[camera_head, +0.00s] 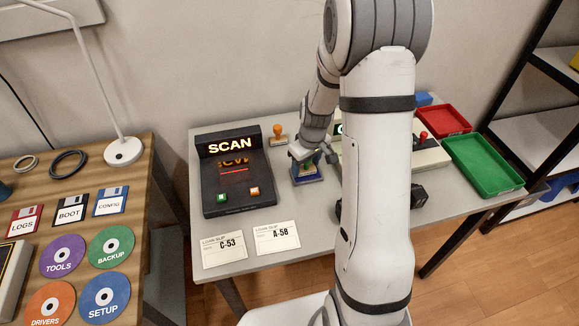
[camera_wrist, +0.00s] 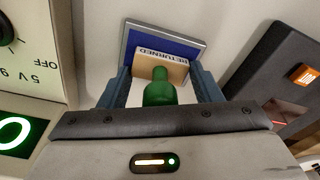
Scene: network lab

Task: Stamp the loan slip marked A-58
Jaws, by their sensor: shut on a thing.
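The loan slip marked A-58 (camera_head: 277,238) lies flat at the table's front edge, right of a slip marked C-53 (camera_head: 224,248). My gripper (camera_head: 306,158) is behind the A-58 slip and apart from it. In the wrist view my gripper (camera_wrist: 160,82) is shut on a stamp with a green handle (camera_wrist: 160,92) and a wooden block (camera_wrist: 158,67) reading RETURNED. The block is over a blue ink pad (camera_wrist: 165,42) in a grey case; the pad also shows in the head view (camera_head: 307,179). I cannot tell whether stamp and pad touch.
A black SCAN device (camera_head: 237,193) stands left of my gripper. An orange-handled stamp (camera_head: 277,132) stands behind. A green tray (camera_head: 488,166) and a red tray (camera_head: 447,119) are at the right. My arm hides part of the table. A wooden bench with disks is at far left.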

